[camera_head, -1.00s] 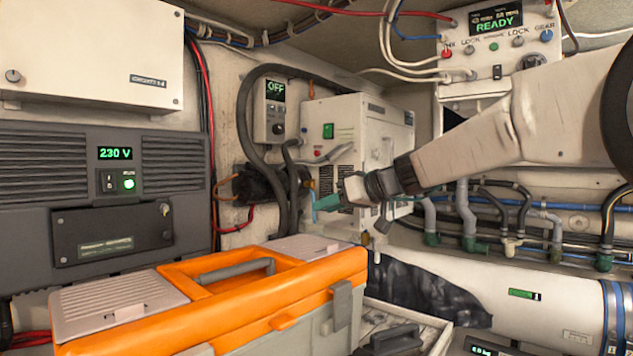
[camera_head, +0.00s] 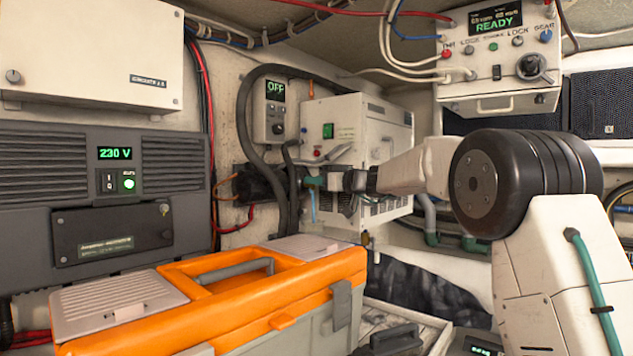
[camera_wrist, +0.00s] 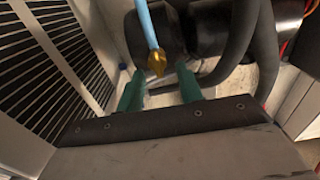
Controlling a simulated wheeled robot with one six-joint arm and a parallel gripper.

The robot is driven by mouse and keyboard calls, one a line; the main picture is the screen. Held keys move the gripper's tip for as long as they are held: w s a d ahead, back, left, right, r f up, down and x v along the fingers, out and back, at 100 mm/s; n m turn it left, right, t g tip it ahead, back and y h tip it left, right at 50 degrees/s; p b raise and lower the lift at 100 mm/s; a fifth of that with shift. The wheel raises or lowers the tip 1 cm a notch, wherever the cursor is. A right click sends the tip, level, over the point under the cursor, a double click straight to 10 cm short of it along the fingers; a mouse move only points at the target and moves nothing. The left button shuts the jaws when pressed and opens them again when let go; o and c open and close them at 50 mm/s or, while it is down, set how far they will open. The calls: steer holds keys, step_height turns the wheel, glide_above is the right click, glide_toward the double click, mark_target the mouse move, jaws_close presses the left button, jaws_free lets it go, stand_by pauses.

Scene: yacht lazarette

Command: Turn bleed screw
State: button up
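A brass fitting (camera_wrist: 157,62) with a light blue tube (camera_wrist: 147,22) on it shows in the wrist view; I take it to be the bleed screw. My gripper (camera_wrist: 159,70) is open, with its two green fingers apart on either side of the fitting in the picture. I cannot tell whether they touch it. In the head view my gripper (camera_head: 312,182) is at the left side of the white unit (camera_head: 345,130), by the dark hoses. The blue tube (camera_head: 313,207) hangs just below it there. The fitting itself is hidden in that view.
Thick dark hoses (camera_head: 243,130) loop close to my gripper's left. An orange and grey toolbox (camera_head: 310,275) stands in front and below. A grey inverter panel (camera_head: 60,205) is at left. A control box reading READY (camera_head: 495,55) hangs upper right.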

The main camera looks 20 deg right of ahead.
steer(key=shift+w+a, duration=0.15)
jaws_close()
steer(key=shift+f, duration=0.4)
stand_by(1.8)
jaws_free()
steer(key=shift+w, duration=0.1)
steer(key=v, duration=0.8)
steer(key=shift+r, duration=0.25)
